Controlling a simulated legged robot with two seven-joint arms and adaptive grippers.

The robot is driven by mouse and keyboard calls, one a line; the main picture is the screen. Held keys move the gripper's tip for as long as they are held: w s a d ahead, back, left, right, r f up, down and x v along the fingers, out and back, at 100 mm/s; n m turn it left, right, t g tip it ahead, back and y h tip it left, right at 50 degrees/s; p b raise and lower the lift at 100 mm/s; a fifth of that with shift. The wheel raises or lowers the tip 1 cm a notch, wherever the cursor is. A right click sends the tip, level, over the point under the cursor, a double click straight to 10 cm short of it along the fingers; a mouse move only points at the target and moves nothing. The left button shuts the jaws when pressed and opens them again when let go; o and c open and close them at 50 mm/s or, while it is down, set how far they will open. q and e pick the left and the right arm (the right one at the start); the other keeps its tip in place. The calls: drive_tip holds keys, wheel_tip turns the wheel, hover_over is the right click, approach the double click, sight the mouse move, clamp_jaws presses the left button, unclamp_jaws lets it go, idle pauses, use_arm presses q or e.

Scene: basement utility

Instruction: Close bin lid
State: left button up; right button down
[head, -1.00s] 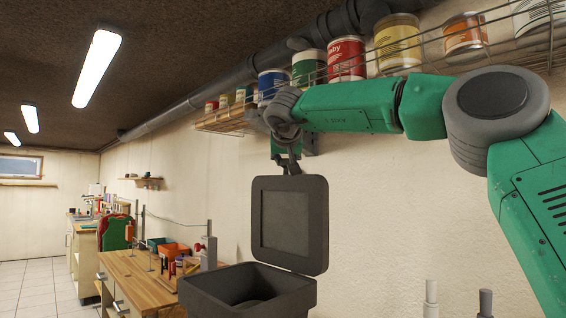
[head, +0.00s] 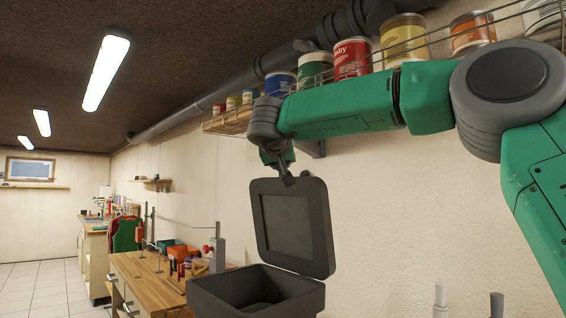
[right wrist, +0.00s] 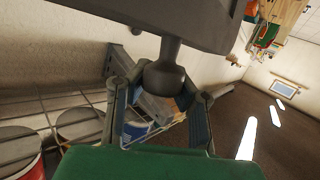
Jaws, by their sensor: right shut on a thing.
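The dark grey bin (head: 222,302) stands at the bottom centre of the head view, its mouth open. Its dark grey lid (head: 291,226) stands raised, nearly upright and slightly tilted, hinged at the bin's far right side. My right gripper (head: 287,179) is at the lid's top edge, at the end of the green arm. In the right wrist view, its fingers (right wrist: 163,90) are shut on the lid's rounded dark knob (right wrist: 166,75), with the lid (right wrist: 195,22) above it. My left gripper is in neither view.
A wire shelf (head: 230,122) with several paint cans, including a red one (head: 352,58), runs along the wall close to my right arm. A wooden workbench (head: 150,285) with tools and an orange box (head: 183,252) stands left behind the bin. Tiled floor (head: 40,290) is free at far left.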

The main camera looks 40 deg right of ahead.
drive_tip(key=a+f+n+t+h, duration=0.2)
drive_tip(key=a+f+n, duration=0.1)
drive_tip(key=a, duration=0.7)
drive_tip(key=shift+s+a+f+h+p, duration=0.35)
drive_tip(key=shift+s+f+h, duration=0.1)
drive_tip(key=shift+f, duration=0.45)
drive_tip(key=c, duration=1.3)
unclamp_jaws()
drive_tip(key=shift+o, duration=0.5)
drive_tip(key=shift+d+r+t, duration=0.15)
drive_tip(key=shift+d+t, duration=0.15)
drive_tip(key=shift+d, duration=0.1)
drive_tip(key=v, duration=1.1)
drive_tip(key=shift+s+a, duration=0.25)
drive_tip(key=shift+s, duration=0.05)
